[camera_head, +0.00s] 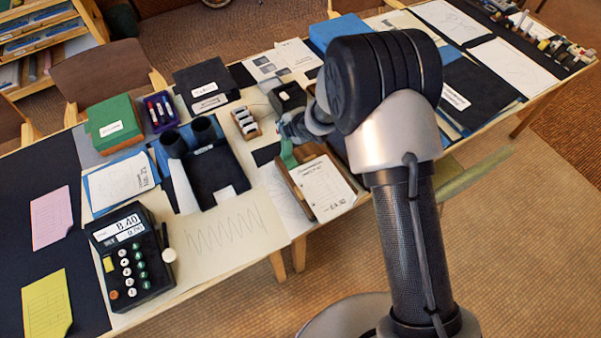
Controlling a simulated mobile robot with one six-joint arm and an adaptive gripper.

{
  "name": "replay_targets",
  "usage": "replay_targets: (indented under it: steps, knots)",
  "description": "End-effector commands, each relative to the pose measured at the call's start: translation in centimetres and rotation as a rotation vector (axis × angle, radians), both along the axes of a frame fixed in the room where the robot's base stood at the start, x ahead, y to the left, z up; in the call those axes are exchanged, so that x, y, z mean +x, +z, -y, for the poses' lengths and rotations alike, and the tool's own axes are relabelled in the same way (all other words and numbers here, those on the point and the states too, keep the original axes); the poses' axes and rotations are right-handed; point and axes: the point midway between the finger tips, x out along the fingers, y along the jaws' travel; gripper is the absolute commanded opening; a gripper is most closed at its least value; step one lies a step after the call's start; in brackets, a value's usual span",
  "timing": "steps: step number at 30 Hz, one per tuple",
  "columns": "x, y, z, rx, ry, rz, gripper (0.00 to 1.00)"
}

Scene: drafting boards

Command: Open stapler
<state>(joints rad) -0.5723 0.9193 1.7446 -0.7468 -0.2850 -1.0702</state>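I cannot clearly make out a stapler; it may be hidden behind my arm or too small to tell. My gripper (292,130) is low over the middle of the table, partly hidden by my own arm. A narrow green piece (288,152) shows just below it, at the top left of a wooden tray (296,196) holding a white printed sheet (322,187). I cannot tell what the green piece belongs to, or whether my gripper touches it. The fingertips are too small and blurred to show whether they are open or shut.
A dark rounded object (289,97) stands just behind my gripper. A wooden holder (246,124) with white pieces is to its left. Farther left are a black binocular-like object (190,137), a green box (115,124) and a calculator (131,258). Papers and boards cover much of the table.

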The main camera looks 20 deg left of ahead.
Motion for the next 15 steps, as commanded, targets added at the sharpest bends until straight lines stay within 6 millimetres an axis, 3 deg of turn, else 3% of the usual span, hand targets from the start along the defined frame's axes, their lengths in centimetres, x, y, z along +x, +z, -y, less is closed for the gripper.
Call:
replay_targets:
  steps: [1, 15]
  knots:
    - [-0.02, -0.84, 0.64, -0.020, -0.010, -0.016, 0.00]
    - [0.35, -1.06, 0.33, -0.021, -0.012, -0.018, 0.00]
